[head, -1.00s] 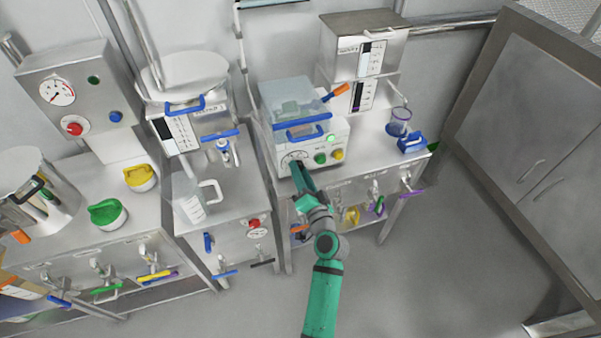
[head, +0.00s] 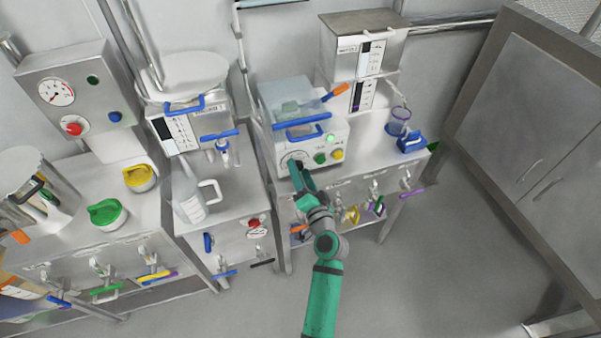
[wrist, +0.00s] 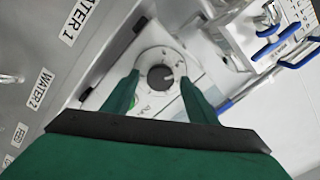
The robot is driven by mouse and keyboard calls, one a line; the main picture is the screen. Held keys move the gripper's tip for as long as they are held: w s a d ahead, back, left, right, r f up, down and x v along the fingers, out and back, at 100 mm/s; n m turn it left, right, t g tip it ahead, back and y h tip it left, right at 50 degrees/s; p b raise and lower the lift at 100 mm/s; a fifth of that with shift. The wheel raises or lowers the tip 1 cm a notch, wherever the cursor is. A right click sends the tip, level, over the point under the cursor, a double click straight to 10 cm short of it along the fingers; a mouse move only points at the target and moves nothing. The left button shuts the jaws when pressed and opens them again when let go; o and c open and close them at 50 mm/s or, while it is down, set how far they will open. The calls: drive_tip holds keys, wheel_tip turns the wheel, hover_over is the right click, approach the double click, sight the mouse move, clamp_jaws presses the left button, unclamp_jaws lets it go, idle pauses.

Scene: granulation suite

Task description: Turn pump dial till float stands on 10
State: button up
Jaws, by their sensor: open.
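The pump dial (wrist: 161,76) is a dark round knob on a pale round scale, set in the front of a white box-like unit (head: 334,133). In the wrist view my gripper (wrist: 158,84) is open, with one green finger on each side of the dial. I cannot tell whether the fingers touch the knob.
Green (head: 320,158) and yellow (head: 337,154) buttons sit right of the dial. A blue-handled clear lid (head: 287,92) tops the unit.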

drive_tip(key=v, duration=1)
drive_tip(key=shift+s+d, duration=0.15)
drive_tip(key=shift+s, duration=0.25)
drive_tip(key=s+f+n+g+h, duration=0.1)
drive_tip(key=s+f+h, duration=0.3)
drive_tip(key=s, duration=0.5)
drive_tip(key=s+f+g+h, duration=0.1)
drive_tip(key=s+f, duration=0.5)
drive_tip(key=s, duration=0.3)
drive_tip(key=s+a+r+n, duration=0.2)
drive_tip(key=s+r+n, duration=0.1)
drive_tip(key=s, duration=0.6)
drive_tip(key=s+a+r+n, duration=0.2)
drive_tip(key=s+r, duration=0.3)
drive_tip(key=s, duration=0.5)
drive_tip(key=shift+r+n+h, duration=0.2)
drive_tip(key=shift+n+h, duration=0.1)
drive_tip(key=shift+n, duration=0.3)
drive_tip(key=shift+d, duration=0.1)
idle(0.4)
